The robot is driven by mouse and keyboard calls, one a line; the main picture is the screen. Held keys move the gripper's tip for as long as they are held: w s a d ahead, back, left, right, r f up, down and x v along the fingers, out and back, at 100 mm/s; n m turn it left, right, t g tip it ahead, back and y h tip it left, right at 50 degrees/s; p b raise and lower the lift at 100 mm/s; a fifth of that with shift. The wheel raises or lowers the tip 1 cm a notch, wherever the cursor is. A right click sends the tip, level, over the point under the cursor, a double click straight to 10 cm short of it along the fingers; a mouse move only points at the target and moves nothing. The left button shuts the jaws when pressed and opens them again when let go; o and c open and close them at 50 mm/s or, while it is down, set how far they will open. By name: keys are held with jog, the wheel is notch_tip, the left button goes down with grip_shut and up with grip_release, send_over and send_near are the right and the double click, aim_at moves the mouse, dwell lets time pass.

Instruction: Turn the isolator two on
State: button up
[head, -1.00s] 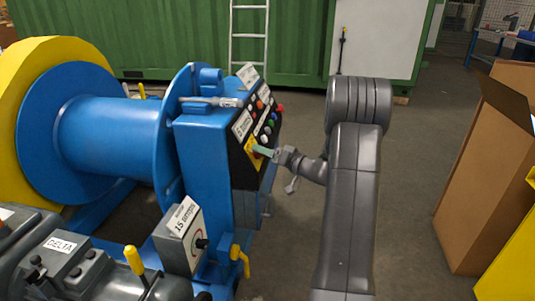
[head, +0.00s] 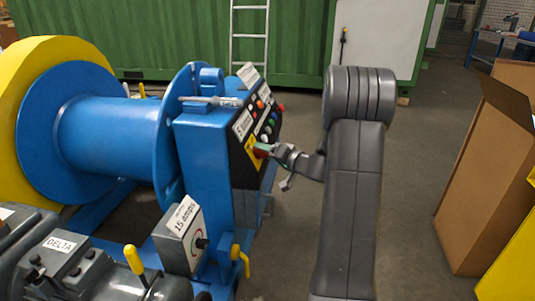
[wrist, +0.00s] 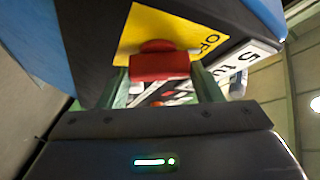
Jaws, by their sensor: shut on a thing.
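A red switch handle (wrist: 160,66) sits on a yellow plate (wrist: 200,25) with partly visible lettering that looks like "OFF", in the wrist view. My gripper (wrist: 161,82) has one green finger on each side of the handle and is shut on it. In the head view my gripper (head: 263,149) is at the lower part of the dark sloping panel (head: 240,165), on the blue cabinet. The handle is mostly hidden there, with a little red showing by the fingers. I cannot read a label naming it isolator two.
Several coloured buttons (head: 268,122) and white labels sit on the panel above my gripper. A grey "15 amps" box (head: 183,240) with a knob and yellow levers (head: 240,258) stand below left. A cardboard box (head: 490,180) is at right. Open floor lies between.

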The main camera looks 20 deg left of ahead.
jog(key=m+h+p, duration=0.2)
jog(key=m+p, duration=0.2)
jog(key=p, duration=0.3)
jog(key=r+m+g+h+p, duration=0.1)
jog(key=m+h+p, duration=0.2)
jog(key=p, duration=0.5)
jog(key=m+h+p, duration=0.3)
jog(key=m+p, duration=0.2)
jog(key=p, duration=0.3)
jog(key=shift+a+r+m, duration=0.15)
jog(key=shift+a+m, duration=0.05)
jog(key=shift+m, duration=0.2)
jog(key=shift+p, duration=0.55)
jog(key=shift+f+m+g+p, duration=0.2)
jog(key=shift+m+g+p, duration=0.1)
jog(key=shift+p, duration=0.1)
jog(key=o, duration=1)
jog(key=v, duration=1.4)
jog(key=shift+w+a+b, duration=0.1)
jog(key=shift+b, duration=0.2)
